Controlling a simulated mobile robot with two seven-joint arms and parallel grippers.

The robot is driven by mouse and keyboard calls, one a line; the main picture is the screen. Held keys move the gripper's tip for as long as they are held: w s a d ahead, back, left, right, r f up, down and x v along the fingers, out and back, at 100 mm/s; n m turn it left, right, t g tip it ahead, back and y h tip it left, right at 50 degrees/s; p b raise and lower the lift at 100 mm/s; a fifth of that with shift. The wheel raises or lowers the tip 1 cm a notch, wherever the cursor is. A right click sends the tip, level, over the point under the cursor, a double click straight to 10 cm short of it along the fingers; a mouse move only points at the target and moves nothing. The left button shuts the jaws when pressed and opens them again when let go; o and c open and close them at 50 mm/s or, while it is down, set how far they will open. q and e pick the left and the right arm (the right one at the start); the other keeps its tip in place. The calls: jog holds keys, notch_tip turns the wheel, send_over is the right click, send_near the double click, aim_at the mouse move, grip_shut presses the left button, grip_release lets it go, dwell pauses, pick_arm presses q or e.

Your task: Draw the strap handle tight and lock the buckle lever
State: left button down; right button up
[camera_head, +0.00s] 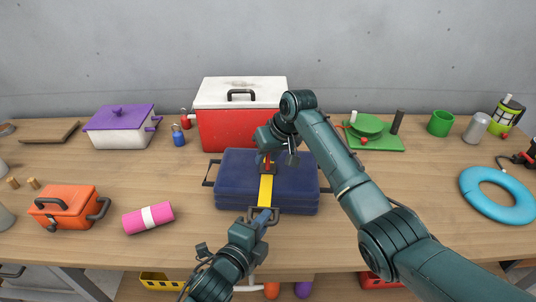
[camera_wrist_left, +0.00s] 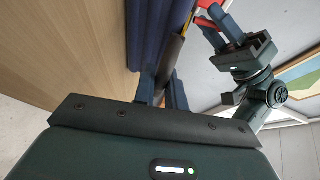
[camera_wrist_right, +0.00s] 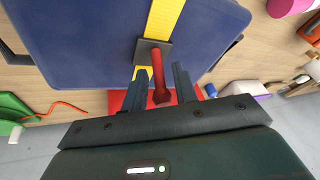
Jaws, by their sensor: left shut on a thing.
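A dark blue case (camera_head: 235,180) lies on the wooden bench with a yellow strap (camera_head: 265,190) running over its top toward the front edge. My left gripper (camera_head: 262,219) is shut on the dark strap handle (camera_head: 275,214) at the case's front edge; the handle also shows between its fingers in the left wrist view (camera_wrist_left: 170,65). The buckle (camera_wrist_right: 150,46) sits on the strap with its red lever (camera_wrist_right: 158,72) standing up. My right gripper (camera_wrist_right: 163,88) is open above the buckle, its fingers either side of the lever with gaps visible. The head view partly hides the lever.
A red cooler with white lid (camera_head: 225,130) stands behind the case. A pink roll (camera_head: 135,221) and orange box (camera_head: 65,215) lie left. A green board with a plate (camera_head: 385,143) and a blue ring (camera_head: 475,195) are right.

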grip_shut()
jog(key=shift+w, duration=0.15)
jog(key=shift+w+f+g, duration=0.1)
jog(key=shift+w+g, duration=0.05)
jog(key=shift+g, duration=0.55)
jog(key=shift+o, duration=1.3)
grip_release()
jog(key=v, duration=1.2)
jog(key=shift+d, duration=0.2)
